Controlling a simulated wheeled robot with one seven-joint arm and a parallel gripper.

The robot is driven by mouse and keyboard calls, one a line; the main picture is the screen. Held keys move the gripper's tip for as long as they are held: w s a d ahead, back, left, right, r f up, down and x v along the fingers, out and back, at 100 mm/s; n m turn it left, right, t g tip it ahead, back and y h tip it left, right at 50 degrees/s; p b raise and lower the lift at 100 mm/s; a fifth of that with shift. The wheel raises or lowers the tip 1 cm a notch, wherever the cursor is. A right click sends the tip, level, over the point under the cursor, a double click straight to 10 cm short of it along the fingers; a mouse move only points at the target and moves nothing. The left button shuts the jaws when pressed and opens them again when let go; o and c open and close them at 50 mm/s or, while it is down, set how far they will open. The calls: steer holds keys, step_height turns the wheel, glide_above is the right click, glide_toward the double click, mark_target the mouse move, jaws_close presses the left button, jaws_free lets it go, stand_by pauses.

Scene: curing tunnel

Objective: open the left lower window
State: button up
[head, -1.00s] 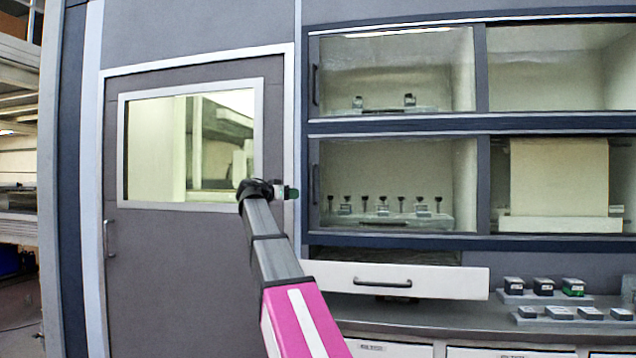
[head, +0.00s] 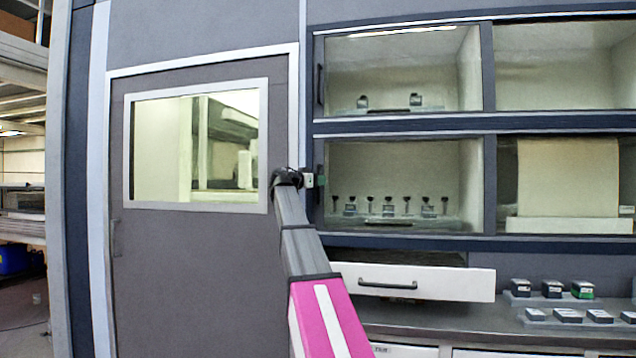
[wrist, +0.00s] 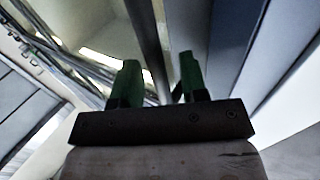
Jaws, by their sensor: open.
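My gripper is at the handle's height, in front of the left frame. In the wrist view my gripper (wrist: 160,80) has its two green fingers apart. A grey bar runs up between them, and I cannot tell whether they touch it.
A white drawer (head: 455,284) stands pulled out below the window. Small boxes (head: 551,289) stand on the counter to its right. A grey door (head: 190,290) with a glass pane is on the left. A second window row (head: 400,70) is above.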

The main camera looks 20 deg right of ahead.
steer(key=shift+w+d, duration=0.1)
steer(key=shift+d, duration=0.2)
jaws_close()
glide_toward(486, 180)
steer(key=x, duration=0.5)
steer(key=shift+f, duration=0.1)
jaws_free()
steer(key=shift+a, duration=0.1)
